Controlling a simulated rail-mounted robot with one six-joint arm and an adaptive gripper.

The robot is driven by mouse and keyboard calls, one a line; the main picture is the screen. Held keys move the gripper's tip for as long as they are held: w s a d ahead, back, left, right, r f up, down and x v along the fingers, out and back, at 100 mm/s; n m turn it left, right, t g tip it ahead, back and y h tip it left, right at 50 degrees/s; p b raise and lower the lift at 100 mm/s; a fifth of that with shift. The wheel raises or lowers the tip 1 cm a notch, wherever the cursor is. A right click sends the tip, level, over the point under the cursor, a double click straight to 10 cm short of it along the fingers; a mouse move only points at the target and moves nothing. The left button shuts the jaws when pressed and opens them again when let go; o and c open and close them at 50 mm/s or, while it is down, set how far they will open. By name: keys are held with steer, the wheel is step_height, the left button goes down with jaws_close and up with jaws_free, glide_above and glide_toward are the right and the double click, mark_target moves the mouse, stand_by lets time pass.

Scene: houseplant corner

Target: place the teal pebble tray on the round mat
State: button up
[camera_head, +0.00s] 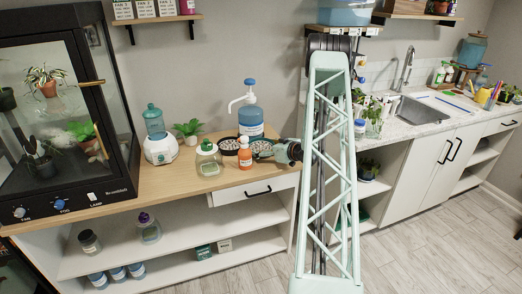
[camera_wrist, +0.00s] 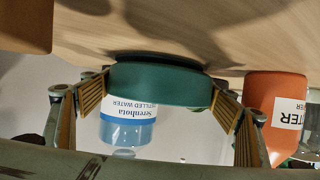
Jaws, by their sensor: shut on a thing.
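The teal pebble tray (camera_wrist: 160,84) is a low, round-walled tray, gripped by its side between my two fingers in the wrist view. My gripper (camera_wrist: 162,98) is shut on it. In the head view my gripper (camera_head: 268,152) is over the wooden counter, from the right, with the tray (camera_head: 262,147) at its fingers, small and partly hidden. A dark band (camera_wrist: 155,57) lies along the tray's underside against the wood; I cannot tell whether it is the round mat or shadow. The tray looks level and very close to the counter. The mat is not clearly seen elsewhere.
A dark-rimmed round dish (camera_head: 229,147) sits left of the tray. An orange bottle (camera_head: 245,158) stands in front, and a blue distilled-water bottle (camera_head: 250,120) behind. A green-capped jar (camera_head: 207,160) stands further left. Bare wood (camera_head: 180,180) lies at the counter's front left.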

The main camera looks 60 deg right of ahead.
steer(key=shift+f, duration=0.2)
steer(key=shift+f, duration=0.15)
steer(key=o, duration=0.8)
steer(key=shift+o, duration=0.2)
steer(key=shift+p+v, duration=1)
steer(key=shift+v, duration=5.05)
